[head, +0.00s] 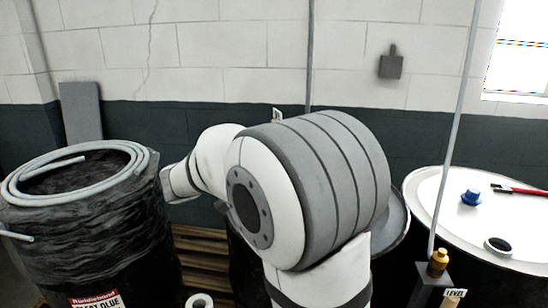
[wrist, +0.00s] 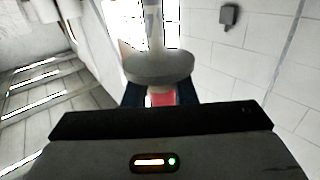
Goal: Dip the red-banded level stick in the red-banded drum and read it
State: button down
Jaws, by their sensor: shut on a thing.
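In the wrist view my gripper (wrist: 160,100) is shut on a red part (wrist: 162,98), which I take for the red-banded level stick's grip. A wide grey disc (wrist: 160,68) sits just beyond the red part, with a pale rod (wrist: 153,25) beyond it. The stick's far end is out of view. In the head view my arm hides the gripper. A drum with a white top (head: 450,205) stands at the right, with a dark ringed hole (head: 498,245) in its top. I see no red band on any drum.
A black-wrapped drum (head: 90,225) with a coiled grey hose (head: 30,197) stands left. A yellow-capped rod (head: 437,262) stands upright by a LEVEL tag (head: 455,293). A blue cap (head: 471,197) and a red-handled brush (head: 520,190) lie on the white top. Another drum rim (head: 398,215) shows behind my arm.

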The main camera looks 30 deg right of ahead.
jog(key=shift+f+b, duration=0.8)
jog(key=shift+f, duration=1)
notch_tip(320, 180, down, 8)
jog(key=b, duration=0.4)
notch_tip(320, 180, down, 6)
jog(key=b, duration=0.3)
dwell(0.4)
dwell(0.9)
notch_tip(320, 180, up, 9)
jog(key=p, duration=0.9)
